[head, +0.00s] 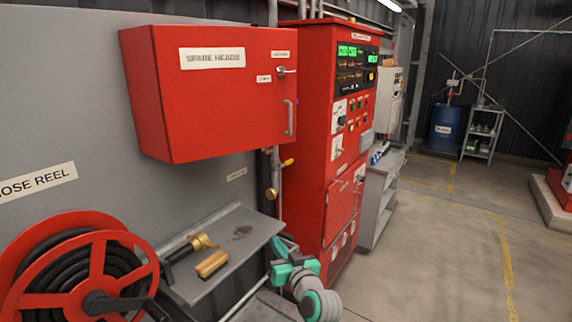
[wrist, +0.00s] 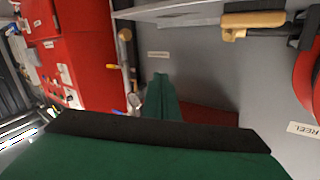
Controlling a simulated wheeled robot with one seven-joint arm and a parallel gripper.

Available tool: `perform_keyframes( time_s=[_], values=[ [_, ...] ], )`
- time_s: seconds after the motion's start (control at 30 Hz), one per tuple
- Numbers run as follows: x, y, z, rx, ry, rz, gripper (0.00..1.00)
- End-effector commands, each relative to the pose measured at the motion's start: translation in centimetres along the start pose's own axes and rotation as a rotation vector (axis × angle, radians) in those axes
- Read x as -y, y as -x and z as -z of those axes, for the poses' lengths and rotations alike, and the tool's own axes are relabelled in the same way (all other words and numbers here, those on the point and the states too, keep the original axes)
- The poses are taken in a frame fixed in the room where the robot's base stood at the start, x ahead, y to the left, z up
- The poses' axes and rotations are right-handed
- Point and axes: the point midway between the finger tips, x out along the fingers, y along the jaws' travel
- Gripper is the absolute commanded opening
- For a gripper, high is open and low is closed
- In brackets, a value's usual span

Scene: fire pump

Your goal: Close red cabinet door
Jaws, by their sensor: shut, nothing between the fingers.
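The red wall cabinet marked SPARE HEADS hangs on the grey wall in the head view. Its door (head: 225,95) looks flush with the box; I see no gap along its edges. A small latch (head: 286,71) and a vertical pull handle (head: 289,117) sit near its right edge. My gripper (head: 281,243) is below and apart from the cabinet, beside the shelf's right end. In the wrist view my gripper (wrist: 160,78) is shut and empty, its green fingers together. The red cabinet (wrist: 212,115) shows partly behind it, the rest hidden by my gripper body.
A grey shelf (head: 225,240) with brass nozzles (head: 205,255) is below the cabinet. A hose reel (head: 85,270) stands at lower left. A tall red control cabinet (head: 310,130) with its own lower door stands right of the wall cabinet. Floor at right is clear.

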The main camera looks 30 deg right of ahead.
Motion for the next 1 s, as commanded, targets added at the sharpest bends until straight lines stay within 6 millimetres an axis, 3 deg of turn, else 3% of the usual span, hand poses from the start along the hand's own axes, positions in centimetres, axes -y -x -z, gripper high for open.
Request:
perform_keyframes(
  time_s=[0.03, 0.3, 0.5, 0.6, 0.77, 1.0],
  values=[
    [-1.0, -0.3, 3.2, -0.015, 0.013, 0.007, 0.00],
    [-4.1, 0.1, 17.2, -0.047, 0.095, 0.066, 0.00],
    [-5.0, 1.8, 24.9, -0.058, 0.156, 0.100, 0.00],
    [-5.2, 2.5, 27.1, -0.059, 0.174, 0.111, 0.00],
    [-5.2, 2.6, 28.3, -0.058, 0.186, 0.118, 0.00],
    [-4.8, -0.3, 28.5, -0.058, 0.186, 0.119, 0.00]
  ],
)
